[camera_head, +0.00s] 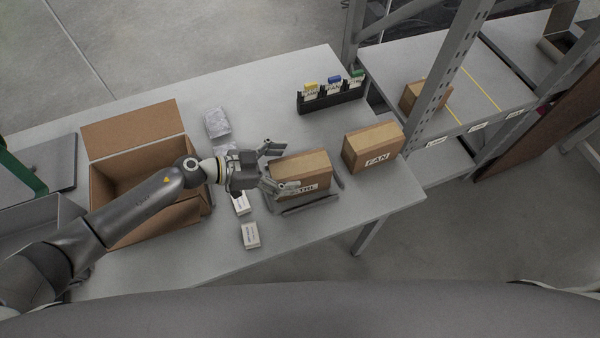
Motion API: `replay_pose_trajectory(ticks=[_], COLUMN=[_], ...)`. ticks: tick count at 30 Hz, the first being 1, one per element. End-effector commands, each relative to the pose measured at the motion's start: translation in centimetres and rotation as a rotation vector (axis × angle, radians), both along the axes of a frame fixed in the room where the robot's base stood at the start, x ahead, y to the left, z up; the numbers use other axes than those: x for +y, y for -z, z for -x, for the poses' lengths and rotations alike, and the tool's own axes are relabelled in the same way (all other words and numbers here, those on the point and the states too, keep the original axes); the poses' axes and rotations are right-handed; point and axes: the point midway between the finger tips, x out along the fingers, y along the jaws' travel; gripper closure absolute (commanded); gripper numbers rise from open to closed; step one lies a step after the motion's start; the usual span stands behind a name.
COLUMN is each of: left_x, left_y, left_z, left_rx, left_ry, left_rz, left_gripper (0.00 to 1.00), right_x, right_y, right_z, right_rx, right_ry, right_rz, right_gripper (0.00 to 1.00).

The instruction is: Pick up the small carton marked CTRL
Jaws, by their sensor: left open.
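The small brown carton marked CTRL (312,167) sits on the grey table between low dark grey side rails. Its label faces the front and is partly hidden by a finger. My left gripper (277,168) is open at the carton's left end. One finger shows behind the carton's back left corner and the other lies in front of its front left edge. I cannot tell whether either finger touches it. My right gripper is not in view.
Another carton marked FAN (366,150) stands just to the right. An open cardboard box (133,128) is at the left. Small white boxes (250,236) lie in front, and a black rack (331,99) stands behind. A metal shelf (440,70) borders the right.

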Motion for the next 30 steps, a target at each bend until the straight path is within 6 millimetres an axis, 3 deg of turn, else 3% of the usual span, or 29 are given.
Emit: replay_pose_trajectory(ticks=[6, 15, 30], left_x=[-2.5, -2.8, -2.7], left_y=[0.8, 1.1, 1.3], left_z=[-0.9, -1.0, -0.8], left_rx=[0.000, 0.000, 0.002], left_ry=[0.000, 0.000, 0.001], left_rz=[0.002, 0.000, -0.003], left_gripper=[0.09, 0.09, 0.72], right_x=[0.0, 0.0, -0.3], right_y=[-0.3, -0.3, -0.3], right_z=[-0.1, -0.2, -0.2], right_rx=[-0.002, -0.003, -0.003], right_ry=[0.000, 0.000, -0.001], right_rz=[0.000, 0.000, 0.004], right_gripper=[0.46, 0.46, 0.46])
